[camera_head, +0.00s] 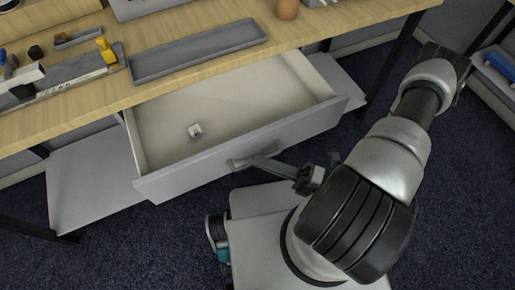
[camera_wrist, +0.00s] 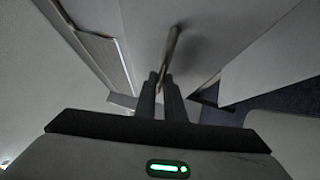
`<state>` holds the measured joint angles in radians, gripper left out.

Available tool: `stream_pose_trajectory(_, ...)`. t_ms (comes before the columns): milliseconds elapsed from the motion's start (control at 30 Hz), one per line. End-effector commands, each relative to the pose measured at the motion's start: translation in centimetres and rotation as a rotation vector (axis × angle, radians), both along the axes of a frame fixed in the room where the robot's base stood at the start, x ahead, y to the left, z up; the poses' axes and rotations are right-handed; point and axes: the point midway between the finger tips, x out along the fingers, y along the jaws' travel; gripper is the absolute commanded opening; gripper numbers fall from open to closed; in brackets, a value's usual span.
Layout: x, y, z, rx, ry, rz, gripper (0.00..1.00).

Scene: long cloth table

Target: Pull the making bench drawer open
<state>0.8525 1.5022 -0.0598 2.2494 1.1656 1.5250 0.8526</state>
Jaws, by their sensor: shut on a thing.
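The making bench drawer (camera_head: 250,152) stands pulled out from under the wooden bench top (camera_head: 170,62). Its inside shows, with one small whitish item (camera_head: 195,131) on the drawer floor. The drawer handle (camera_head: 254,157) is on the front panel. My gripper (camera_head: 280,165) reaches the handle from the right, in front of the drawer. In the wrist view my gripper (camera_wrist: 164,82) has its two fingers close together on the handle bar (camera_wrist: 172,48). The exact contact is small and partly hidden by the fingers.
A long grey tray (camera_head: 198,52) and a yellow-handled tool (camera_head: 106,51) lie on the bench top. A brown cylinder (camera_head: 287,9) stands near its back edge. Dark carpet (camera_head: 130,240) is open in front. Another table with a blue item (camera_head: 502,65) is at right.

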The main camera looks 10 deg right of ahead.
Motion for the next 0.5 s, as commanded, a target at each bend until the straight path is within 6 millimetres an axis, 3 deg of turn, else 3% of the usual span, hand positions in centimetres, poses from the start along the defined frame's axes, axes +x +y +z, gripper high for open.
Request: stream_pose_trajectory(500,-0.91,-0.32,0.00,-0.001,-0.002,0.000,0.00)
